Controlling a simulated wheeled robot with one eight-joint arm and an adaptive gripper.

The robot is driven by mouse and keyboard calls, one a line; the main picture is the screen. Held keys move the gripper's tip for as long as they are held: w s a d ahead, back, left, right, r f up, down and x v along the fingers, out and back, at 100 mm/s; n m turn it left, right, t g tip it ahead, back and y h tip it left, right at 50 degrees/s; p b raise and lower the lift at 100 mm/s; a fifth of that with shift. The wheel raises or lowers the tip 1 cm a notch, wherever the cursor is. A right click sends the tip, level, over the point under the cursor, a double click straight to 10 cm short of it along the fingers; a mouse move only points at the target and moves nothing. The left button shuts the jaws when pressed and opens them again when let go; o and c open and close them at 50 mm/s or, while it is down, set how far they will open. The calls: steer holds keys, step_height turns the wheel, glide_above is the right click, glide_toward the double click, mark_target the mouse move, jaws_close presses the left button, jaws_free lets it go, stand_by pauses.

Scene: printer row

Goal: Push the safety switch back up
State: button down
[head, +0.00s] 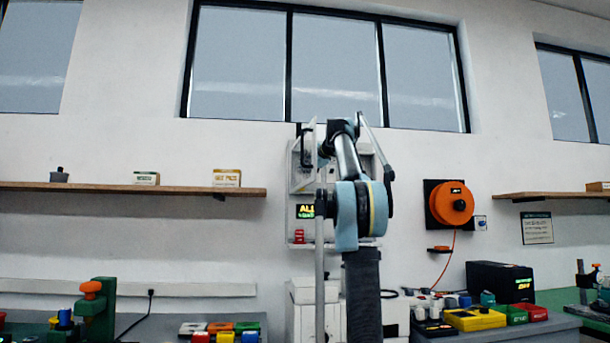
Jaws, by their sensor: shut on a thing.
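A pale grey switch box (296,183) is fixed to the white wall beneath the middle window, partly hidden by my arm. A dark lever-like part (305,150), which looks like the safety switch, shows at its upper left. My gripper (326,146) is at the upper part of the box, right beside this dark part. It is small, dark and partly covered by my wrist. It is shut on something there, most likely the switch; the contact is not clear. A lit display (306,211) and a small red part (299,236) show lower on the box.
A wooden shelf (120,188) with small boxes is at left. An orange cable reel (452,203) hangs at right. Benches below hold coloured trays, a yellow case (474,319) and a black unit (500,282). The wall between box and reel is clear.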

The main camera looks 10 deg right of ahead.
steer(key=shift+w+r+m+g, duration=0.3)
steer(key=shift+r+m+g, duration=0.15)
steer(key=shift+g, duration=0.55)
stand_by(0.8)
steer(key=c, duration=2)
jaws_free()
steer(key=shift+w, duration=0.1)
steer(key=shift+s+d+r, duration=0.35)
steer(key=shift+s+d, duration=0.8)
steer(key=shift+s, duration=1.35)
steer(key=shift+s+d+r, duration=0.4)
steer(key=shift+s+d, duration=0.75)
steer(key=shift+s, duration=1.3)
steer(key=shift+s+d+r, duration=0.35)
steer(key=shift+s+d, duration=0.8)
steer(key=shift+s, duration=1.35)
